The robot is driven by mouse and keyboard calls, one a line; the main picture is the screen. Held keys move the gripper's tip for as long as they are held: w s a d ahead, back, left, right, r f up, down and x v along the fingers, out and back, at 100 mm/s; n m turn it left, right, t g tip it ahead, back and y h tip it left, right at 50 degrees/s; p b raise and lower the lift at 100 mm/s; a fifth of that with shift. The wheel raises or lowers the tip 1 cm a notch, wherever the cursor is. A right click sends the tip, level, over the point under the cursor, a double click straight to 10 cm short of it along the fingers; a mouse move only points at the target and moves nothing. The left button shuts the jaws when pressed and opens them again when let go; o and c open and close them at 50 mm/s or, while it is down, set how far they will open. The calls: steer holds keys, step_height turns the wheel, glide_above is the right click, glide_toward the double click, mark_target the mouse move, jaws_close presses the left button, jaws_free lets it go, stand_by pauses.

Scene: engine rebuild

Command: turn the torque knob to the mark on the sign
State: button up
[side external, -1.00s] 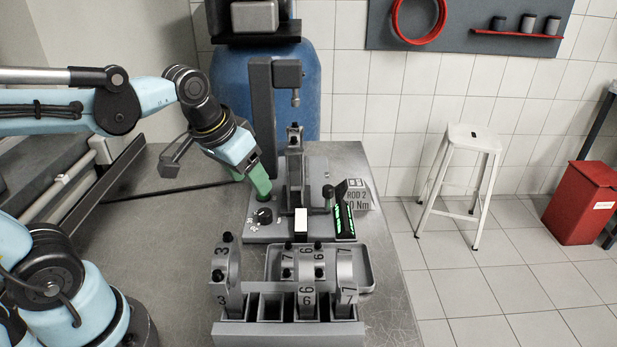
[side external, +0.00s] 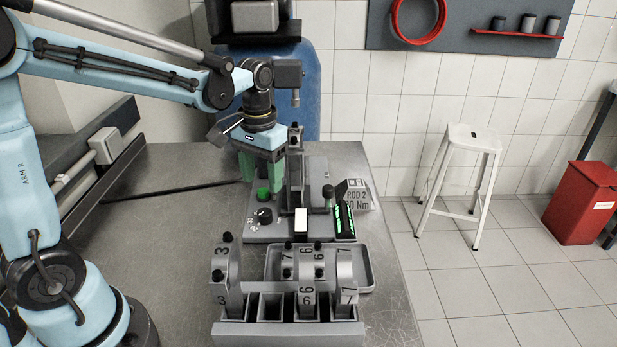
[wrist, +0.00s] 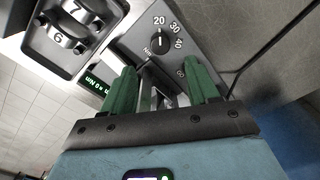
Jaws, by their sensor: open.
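The torque knob (side external: 263,216) is a small black dial on the grey fixture base, left of the white block. In the wrist view the knob (wrist: 160,43) has marks 20, 30 and 40, and its light pointer line appears to face 20. The sign (side external: 360,196) reads "ROD 2" and a value ending in "0 Nm"; its first digit is partly hidden by the lit display. My gripper (side external: 272,168) is open and empty, above and behind the knob. Its green fingers, also in the wrist view (wrist: 163,90), are apart and clear of the knob.
An upright grey post (side external: 262,120) and a clamped rod stand close to my gripper. The green-lit display (side external: 344,221) is at right. A tray (side external: 372,280) and a rack (side external: 290,335) hold numbered parts in front. The left bench is mostly clear.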

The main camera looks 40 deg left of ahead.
mark_target(264, 212)
step_height(264, 212, down, 8)
steer(key=shift+a+f, duration=0.1)
steer(key=shift+f, duration=0.15)
stand_by(0.4)
steer(key=c, duration=1)
steer(key=shift+m, duration=1.4)
steer(key=shift+c, duration=0.2)
steer(key=o, duration=1)
steer(key=shift+o, duration=0.2)
